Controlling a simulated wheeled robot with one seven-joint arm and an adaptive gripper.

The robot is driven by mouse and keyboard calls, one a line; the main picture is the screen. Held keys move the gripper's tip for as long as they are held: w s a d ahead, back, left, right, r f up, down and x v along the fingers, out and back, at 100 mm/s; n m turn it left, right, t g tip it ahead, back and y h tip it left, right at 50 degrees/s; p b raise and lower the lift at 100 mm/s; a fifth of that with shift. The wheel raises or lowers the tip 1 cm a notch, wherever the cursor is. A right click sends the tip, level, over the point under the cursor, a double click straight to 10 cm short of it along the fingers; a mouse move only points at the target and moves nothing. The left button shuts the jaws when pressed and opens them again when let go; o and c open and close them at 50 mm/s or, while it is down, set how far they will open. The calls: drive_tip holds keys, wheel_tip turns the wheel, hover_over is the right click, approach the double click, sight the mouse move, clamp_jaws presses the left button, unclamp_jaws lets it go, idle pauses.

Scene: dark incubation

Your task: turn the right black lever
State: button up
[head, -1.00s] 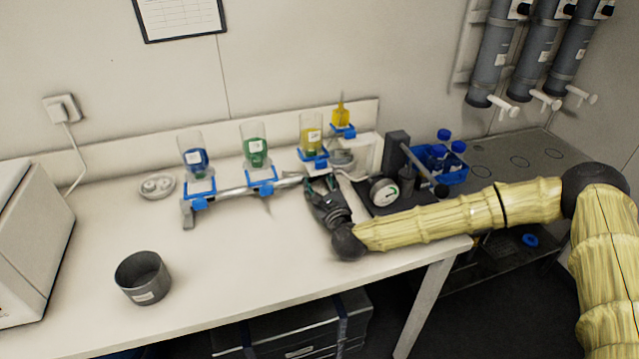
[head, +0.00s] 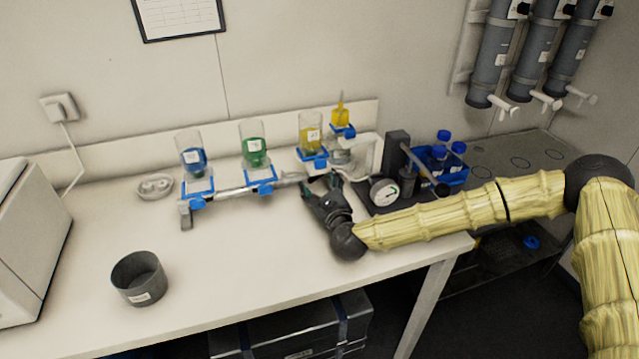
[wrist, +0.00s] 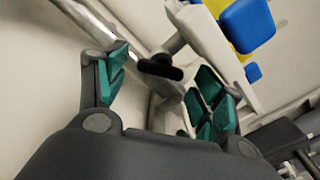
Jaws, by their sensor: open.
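The black lever (wrist: 160,68) shows in the wrist view as a dark rounded handle on a metal stem, beside a shiny pipe. My gripper (wrist: 163,82) is open, with its green-padded fingers on either side of the lever. The lever looks apart from both pads, though its depth between them is hard to judge. In the head view my gripper (head: 320,186) is at the right end of the metal pipe rig (head: 235,191), below the yellow bottle (head: 311,134). I cannot make out the lever in the head view.
Blue (head: 193,160) and green (head: 254,150) bottles stand upside down on the rig, to the left. A dial gauge (head: 384,192) and black stand (head: 397,150) are close right of my gripper. A grey pot (head: 139,279) sits on the clear front-left table.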

drive_tip(key=shift+s, duration=0.1)
drive_tip(key=v, duration=1.1)
drive_tip(key=shift+s+d, duration=0.15)
drive_tip(key=shift+s, duration=0.2)
drive_tip(key=shift+w+r, duration=0.1)
drive_tip(key=shift+w, duration=0.05)
drive_tip(key=c, duration=0.6)
drive_tip(key=shift+w+r+m+g+h+b, duration=0.3)
drive_tip(key=shift+w+g+h+b, duration=0.1)
drive_tip(key=shift+w+h, duration=0.15)
drive_tip(key=c, duration=0.7)
drive_tip(key=shift+w+r+h, duration=0.1)
drive_tip(key=shift+w+h, duration=0.1)
drive_tip(key=shift+h, duration=0.25)
clamp_jaws()
drive_tip(key=shift+w+d+r+m+g+h+b, duration=0.15)
drive_tip(key=shift+m+g+h+b, duration=0.1)
drive_tip(key=shift+g+h, duration=0.2)
drive_tip(key=shift+w+r+m+g+h+b, duration=0.1)
drive_tip(key=shift+r+m+g+h+b, duration=0.2)
drive_tip(key=shift+g, duration=0.25)
